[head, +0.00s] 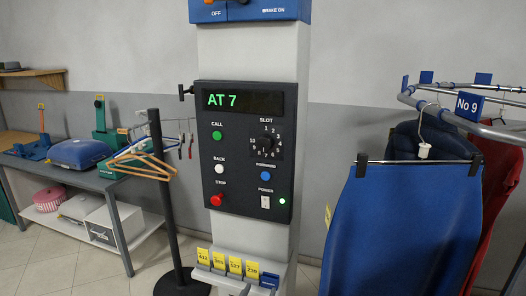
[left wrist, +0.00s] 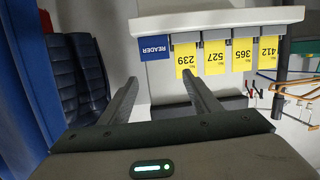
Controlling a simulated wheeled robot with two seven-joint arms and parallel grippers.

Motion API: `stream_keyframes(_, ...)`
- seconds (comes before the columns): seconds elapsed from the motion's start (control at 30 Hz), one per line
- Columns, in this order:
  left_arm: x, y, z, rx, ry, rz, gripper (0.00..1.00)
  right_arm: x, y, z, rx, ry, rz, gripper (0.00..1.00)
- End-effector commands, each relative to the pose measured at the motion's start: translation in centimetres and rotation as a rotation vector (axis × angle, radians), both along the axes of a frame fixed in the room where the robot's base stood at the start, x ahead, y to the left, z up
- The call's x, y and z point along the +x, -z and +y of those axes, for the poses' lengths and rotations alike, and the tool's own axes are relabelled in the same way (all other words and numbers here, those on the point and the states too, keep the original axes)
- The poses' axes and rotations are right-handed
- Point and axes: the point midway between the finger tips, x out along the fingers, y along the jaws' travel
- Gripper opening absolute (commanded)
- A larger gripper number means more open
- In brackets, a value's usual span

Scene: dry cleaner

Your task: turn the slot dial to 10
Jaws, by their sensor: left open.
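The slot dial (head: 266,142) is a black knob ringed by white numbers, under the word SLOT on the dark control panel (head: 232,186). The number 10 is at its left; its pointer is too small to read. The display (head: 242,101) reads AT 7 in green. My left gripper (head: 258,290) shows only its fingertips at the bottom of the head view, below the panel near the tag shelf. In the left wrist view the left gripper (left wrist: 160,78) is open, with nothing between its fingers. My right gripper is not in view.
Yellow number tags (head: 235,266) and a blue reader tag (head: 269,280) hang on the column's shelf. The panel also has CALL, BACK, STOP, FORWARD and POWER controls. A blue garment (head: 400,230) hangs from a rail at the right. Hangers (head: 145,165) stick out at the left.

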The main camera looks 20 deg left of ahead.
Motion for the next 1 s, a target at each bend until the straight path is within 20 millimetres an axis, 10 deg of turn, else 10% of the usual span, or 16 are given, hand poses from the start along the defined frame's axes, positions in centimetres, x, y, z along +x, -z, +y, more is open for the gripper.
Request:
stream_keyframes(0.03, 1.6, -5.8, 0.1, -0.017, -0.012, -0.093, 0.57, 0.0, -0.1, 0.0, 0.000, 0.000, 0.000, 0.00)
stream_keyframes(0.2, 3.0, -21.4, 0.7, -0.074, -0.046, -0.352, 0.57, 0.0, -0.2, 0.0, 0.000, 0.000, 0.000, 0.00)
stream_keyframes(0.4, 1.6, -32.6, 1.6, -0.126, -0.069, -0.547, 0.57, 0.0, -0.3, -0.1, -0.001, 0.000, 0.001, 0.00)
stream_keyframes(0.57, 0.8, -35.7, 1.8, -0.140, -0.075, -0.603, 0.57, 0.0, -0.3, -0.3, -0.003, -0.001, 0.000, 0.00)
stream_keyframes(1.0, 1.0, -35.9, 1.8, -0.142, -0.074, -0.604, 0.57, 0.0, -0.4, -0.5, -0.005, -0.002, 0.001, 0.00)
